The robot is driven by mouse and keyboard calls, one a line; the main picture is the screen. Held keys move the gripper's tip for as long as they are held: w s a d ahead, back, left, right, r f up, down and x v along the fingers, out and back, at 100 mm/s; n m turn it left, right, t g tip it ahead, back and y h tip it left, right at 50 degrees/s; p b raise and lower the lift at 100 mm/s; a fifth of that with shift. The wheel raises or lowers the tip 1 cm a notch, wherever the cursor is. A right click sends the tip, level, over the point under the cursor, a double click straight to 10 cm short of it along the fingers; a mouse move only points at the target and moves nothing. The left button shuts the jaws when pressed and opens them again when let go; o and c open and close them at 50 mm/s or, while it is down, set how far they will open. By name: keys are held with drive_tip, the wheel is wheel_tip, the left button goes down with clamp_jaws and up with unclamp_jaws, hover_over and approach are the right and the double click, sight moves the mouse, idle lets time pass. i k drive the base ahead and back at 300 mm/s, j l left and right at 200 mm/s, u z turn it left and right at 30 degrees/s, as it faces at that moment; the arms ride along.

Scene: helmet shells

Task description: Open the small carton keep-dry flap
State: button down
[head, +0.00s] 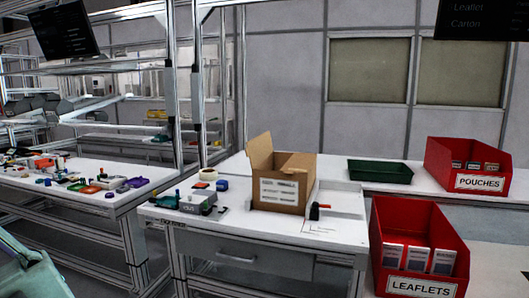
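A small brown carton (297,207) stands upright on the white bench, with a printed white label on its front. One flap (261,151) at its left stands raised and tilted outward. The top of the carton looks at least partly open, but its inside is hidden from this angle. A small pale piece shows at the front top edge; I cannot tell whether it is a flap. I cannot make out which flap is the keep-dry one.
A red LEAFLETS bin (419,215) stands right of the bench, with a red POUCHES bin (468,155) behind it. A green tray (380,171) lies on the back counter. Small tools and a tape roll (208,174) lie left of the carton. Metal frame posts rise behind.

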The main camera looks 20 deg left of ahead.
sight(299, 162)
drive_tip(key=i+j, duration=0.45)
drive_tip(key=j, duration=0.15)
drive_tip(key=i+j, duration=0.5)
drive_tip(key=j+z, duration=0.05)
drive_tip(key=j, duration=0.05)
